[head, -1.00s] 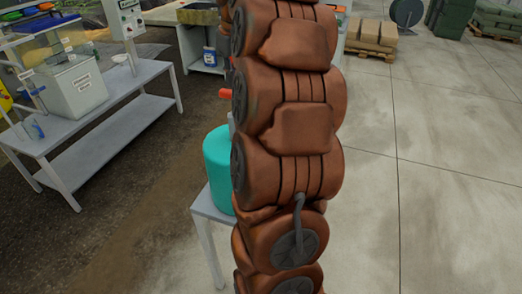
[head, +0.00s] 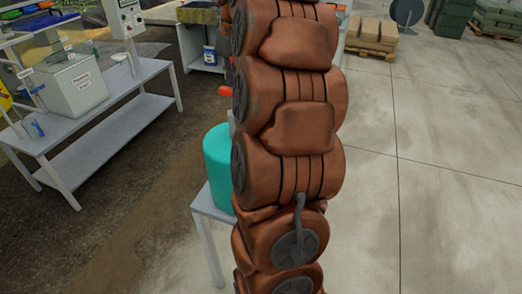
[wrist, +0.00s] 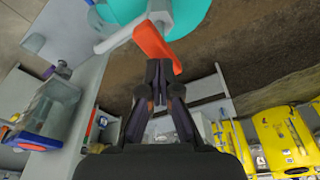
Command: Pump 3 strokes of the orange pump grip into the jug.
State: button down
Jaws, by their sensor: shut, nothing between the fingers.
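The orange pump grip (wrist: 156,47) is on a grey pump head above the teal drum (wrist: 185,12) in the wrist view. In the head view the grip (head: 225,91) shows as a small bit beside my arm, above the teal drum (head: 217,165). My gripper (wrist: 159,68) has its fingers together and empty, with the tips right at the orange grip; I cannot tell whether they touch it. In the head view my arm hides the gripper. A clear container (wrist: 52,108), possibly the jug, stands at the left in the wrist view.
The drum stands on a small grey stand (head: 207,204). A grey bench (head: 110,112) with a white box (head: 78,88) is at the left. Yellow equipment (wrist: 280,138) shows at the wrist view's lower right. The concrete floor at right is open.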

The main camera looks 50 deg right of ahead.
aim_at(233, 96)
jog(key=shift+f+b, duration=0.35)
jog(key=shift+f, duration=0.25)
jog(key=shift+s+b+x, duration=0.2)
jog(key=shift+b+x, duration=0.4)
jog(key=shift+x, duration=0.35)
jog(key=shift+s+b+x, duration=0.2)
jog(key=shift+b+x, duration=0.35)
jog(key=shift+x, duration=0.4)
jog(key=shift+a, duration=0.15)
jog(key=shift+w+p+v, duration=0.2)
jog(key=shift+p+v, duration=0.25)
jog(key=shift+v, duration=0.5)
jog(key=shift+w+p+v, duration=0.2)
jog(key=shift+p+v, duration=0.2)
jog(key=shift+v, duration=0.55)
jog(key=shift+w+p+v, duration=0.2)
jog(key=shift+p+v, duration=0.25)
jog(key=shift+v, duration=0.55)
jog(key=shift+d, duration=0.2)
jog(key=shift+f, duration=0.2)
